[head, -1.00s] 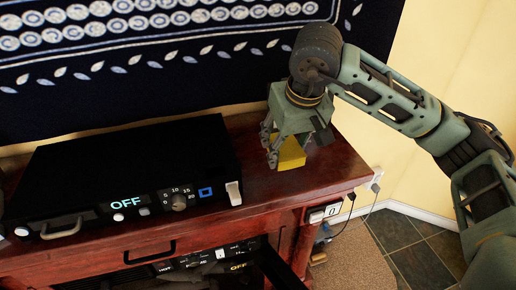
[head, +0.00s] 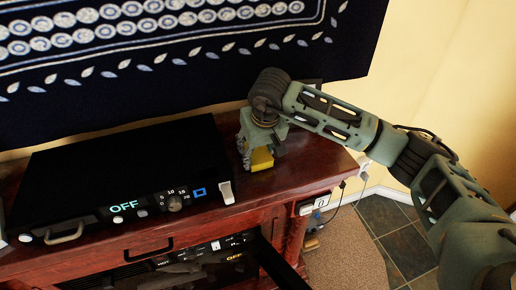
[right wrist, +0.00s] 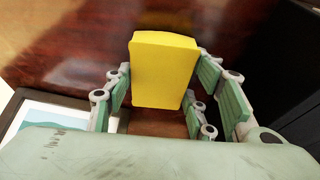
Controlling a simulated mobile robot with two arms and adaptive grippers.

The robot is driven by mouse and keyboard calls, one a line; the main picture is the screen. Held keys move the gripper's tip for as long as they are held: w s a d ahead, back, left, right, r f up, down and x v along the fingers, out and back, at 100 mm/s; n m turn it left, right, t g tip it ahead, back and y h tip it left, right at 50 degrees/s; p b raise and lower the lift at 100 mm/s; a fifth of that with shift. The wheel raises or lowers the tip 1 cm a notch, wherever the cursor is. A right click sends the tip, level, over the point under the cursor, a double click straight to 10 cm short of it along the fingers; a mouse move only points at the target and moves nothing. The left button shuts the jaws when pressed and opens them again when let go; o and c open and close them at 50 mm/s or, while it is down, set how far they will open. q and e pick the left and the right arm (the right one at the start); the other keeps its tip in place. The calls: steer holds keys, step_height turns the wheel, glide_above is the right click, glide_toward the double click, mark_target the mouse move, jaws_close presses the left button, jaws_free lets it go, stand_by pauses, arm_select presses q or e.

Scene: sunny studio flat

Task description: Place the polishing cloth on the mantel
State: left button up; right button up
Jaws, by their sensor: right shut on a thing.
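The polishing cloth is a yellow, block-like piece (head: 262,158), also seen large in the right wrist view (right wrist: 164,68). My right gripper (head: 256,150) points down over the right part of the reddish-brown wooden mantel (head: 290,170). In the right wrist view its green-padded fingers (right wrist: 163,88) stand on both sides of the cloth and are shut on it. The cloth is at or just above the wood; I cannot tell whether it touches. My left gripper is not in view.
A black box-shaped appliance (head: 125,165) with an OFF display stands left of the cloth. A framed picture (right wrist: 42,118) lies near the gripper in the right wrist view. A dark patterned cloth hangs on the wall (head: 190,60). Bare wood lies right of the gripper.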

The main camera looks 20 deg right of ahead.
mark_target(262, 160)
steer(key=shift+f, duration=0.15)
steer(key=o, duration=1.2)
steer(key=shift+c, duration=0.2)
steer(key=shift+r, duration=0.35)
steer(key=b+v, duration=0.3)
steer(key=v, duration=0.8)
steer(key=shift+s+r, duration=0.2)
steer(key=shift+r, duration=0.15)
